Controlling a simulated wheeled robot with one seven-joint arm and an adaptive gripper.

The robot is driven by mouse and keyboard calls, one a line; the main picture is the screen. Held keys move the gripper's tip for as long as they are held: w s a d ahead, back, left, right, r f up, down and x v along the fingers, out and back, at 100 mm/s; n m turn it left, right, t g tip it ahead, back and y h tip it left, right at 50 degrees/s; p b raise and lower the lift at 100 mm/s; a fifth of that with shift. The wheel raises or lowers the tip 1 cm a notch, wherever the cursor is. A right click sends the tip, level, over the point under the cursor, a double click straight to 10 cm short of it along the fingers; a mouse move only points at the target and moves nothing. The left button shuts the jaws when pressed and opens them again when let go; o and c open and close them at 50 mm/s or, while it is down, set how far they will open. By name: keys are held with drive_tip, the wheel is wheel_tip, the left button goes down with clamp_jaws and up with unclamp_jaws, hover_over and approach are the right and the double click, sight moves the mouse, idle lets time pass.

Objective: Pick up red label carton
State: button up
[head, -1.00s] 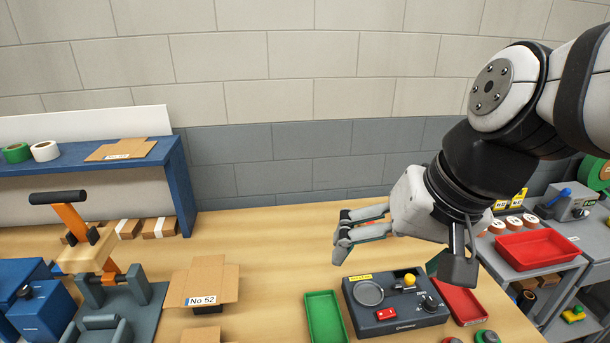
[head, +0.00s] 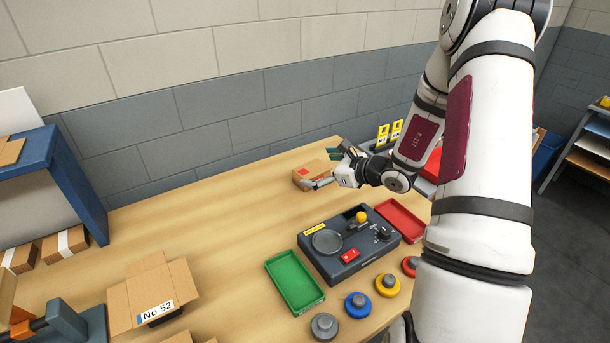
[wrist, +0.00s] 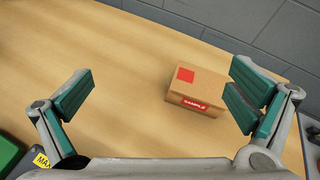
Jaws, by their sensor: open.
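The red label carton (head: 307,178) is a closed brown box on the far part of the wooden table, partly behind my gripper (head: 328,168) in the head view. In the wrist view the carton (wrist: 200,90) shows a red square on top and a red "SAMPLE" label on its side. My gripper (wrist: 163,95) is open and empty, its fingers wide apart. The carton appears between the fingers, much closer to the right finger. I cannot tell whether that finger touches it.
A grey control box (head: 345,262) stands in front of the carton, between a green tray (head: 294,285) and a red tray (head: 402,222). An open carton marked No 52 (head: 152,290) is at the left. Wood left of the red label carton is bare. A wall rises behind.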

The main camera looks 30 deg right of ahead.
sight(320, 175)
drive_tip(key=d+f+m+h, duration=0.1)
drive_tip(key=d+f, duration=0.1)
drive_tip(key=d+f+m+h, duration=0.1)
drive_tip(key=d+f+m, duration=0.2)
drive_tip(key=d+f, duration=0.1)
drive_tip(key=shift+s+d+t+h, duration=0.2)
drive_tip(key=shift+s+t+h, duration=0.1)
drive_tip(key=shift+s+h, duration=0.1)
drive_tip(key=shift+d+f+m, duration=0.2)
drive_tip(key=shift+f+m, duration=0.1)
drive_tip(key=shift+m, duration=0.1)
drive_tip(key=b+x, duration=0.4)
drive_tip(key=x, duration=0.4)
drive_tip(key=shift+d+f, duration=0.1)
drive_tip(key=shift+w+f+b, duration=0.1)
drive_tip(key=shift+w+b, duration=0.3)
drive_tip(key=shift+w, duration=0.3)
drive_tip(key=b+x, duration=0.2)
drive_tip(key=x, duration=0.2)
drive_tip(key=shift+w, duration=0.15)
drive_tip(key=c, duration=0.9)
